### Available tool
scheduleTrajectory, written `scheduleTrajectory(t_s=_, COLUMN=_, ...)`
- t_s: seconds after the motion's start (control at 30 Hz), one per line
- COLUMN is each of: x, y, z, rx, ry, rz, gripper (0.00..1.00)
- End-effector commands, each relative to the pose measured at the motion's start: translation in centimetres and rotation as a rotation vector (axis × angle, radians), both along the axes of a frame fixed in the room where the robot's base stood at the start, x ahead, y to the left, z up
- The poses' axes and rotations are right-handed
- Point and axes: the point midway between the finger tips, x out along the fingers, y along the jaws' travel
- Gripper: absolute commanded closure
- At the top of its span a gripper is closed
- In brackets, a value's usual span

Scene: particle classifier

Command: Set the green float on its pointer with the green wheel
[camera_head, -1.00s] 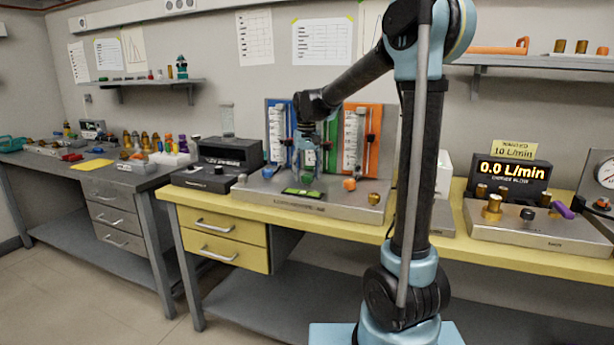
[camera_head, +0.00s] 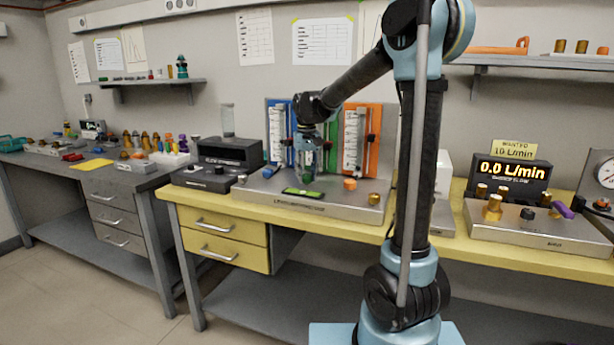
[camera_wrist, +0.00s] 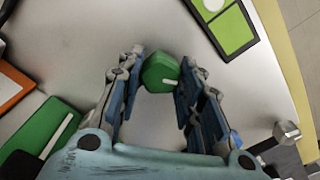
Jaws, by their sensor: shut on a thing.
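The green wheel (camera_wrist: 160,72), a faceted knob with a white mark, sits between my fingers in the wrist view. My gripper (camera_wrist: 163,78) is shut on it, one finger on each side. In the head view my gripper (camera_head: 307,172) points down at the steel base (camera_head: 330,204) of the flow bench. A green panel (camera_wrist: 40,138) shows at the lower left of the wrist view. My arm hides most of the green tube in the head view, and I cannot make out the green float or its pointer.
A blue panel (camera_head: 278,120) with a tube stands left of my gripper and an orange panel (camera_head: 374,140) right of it. An orange wheel (camera_head: 350,184) and a brass knob (camera_head: 374,199) are on the base. A flat green-and-black plate (camera_head: 302,192) lies in front.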

Motion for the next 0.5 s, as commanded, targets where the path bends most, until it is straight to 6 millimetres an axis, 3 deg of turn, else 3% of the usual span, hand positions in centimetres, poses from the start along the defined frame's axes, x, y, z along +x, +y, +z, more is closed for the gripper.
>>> scheduleTrajectory(t_s=0.17, x=0.02, y=-0.06, z=0.0, rx=-0.001, ry=0.0, rz=-0.002, gripper=0.9)
scheduleTrajectory(t_s=0.2, x=0.02, y=-0.07, z=0.0, rx=-0.001, ry=0.0, rz=-0.002, gripper=0.6)
scheduleTrajectory(t_s=0.27, x=0.02, y=-0.06, z=0.0, rx=-0.001, ry=0.0, rz=-0.002, gripper=0.46)
scheduleTrajectory(t_s=0.5, x=0.01, y=-0.04, z=0.0, rx=-0.001, ry=0.0, rz=-0.002, gripper=0.46)
